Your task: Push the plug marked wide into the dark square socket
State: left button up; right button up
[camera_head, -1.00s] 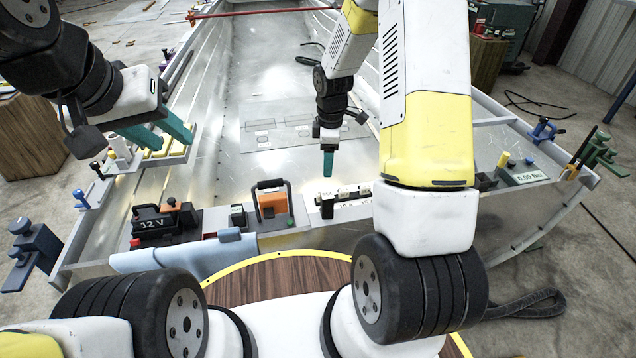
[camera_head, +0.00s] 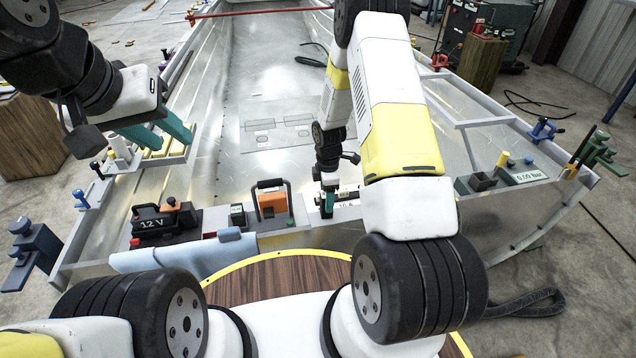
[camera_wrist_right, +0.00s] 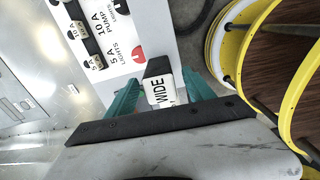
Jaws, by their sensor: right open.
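The plug marked WIDE (camera_wrist_right: 158,84) has a white lettered face and a black top in the right wrist view. It is between the two teal fingers of my right gripper (camera_wrist_right: 160,92), which is open around it. In the head view my right gripper (camera_head: 328,205) is down at the white fuse panel (camera_head: 349,212), and the plug cannot be made out. A dark block with a square opening (camera_head: 481,181) sits on the right side deck; I cannot tell for sure that it is the socket. My left gripper (camera_head: 158,134) is open and empty over the left deck.
An orange-fronted unit with a black handle (camera_head: 272,203) stands left of the panel. The 12 V battery (camera_head: 160,222) is further left. A gauge box reading 0.00 bar (camera_head: 522,176) is beside the dark block. The hull floor (camera_head: 270,90) is largely clear.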

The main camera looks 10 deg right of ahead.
grip_shut()
dwell(0.4)
jog(key=shift+r, duration=0.55)
jog(key=r, duration=0.1)
jog(key=a+r, duration=0.1)
jog(key=shift+w+a+r, duration=0.1)
jog(key=shift+r, duration=0.2)
jog(key=w+a+r, duration=0.1)
jog(key=w+a, duration=0.2)
jog(key=a, duration=1.1)
jog(key=shift+w+r, duration=0.15)
jog(key=shift+w, duration=0.05)
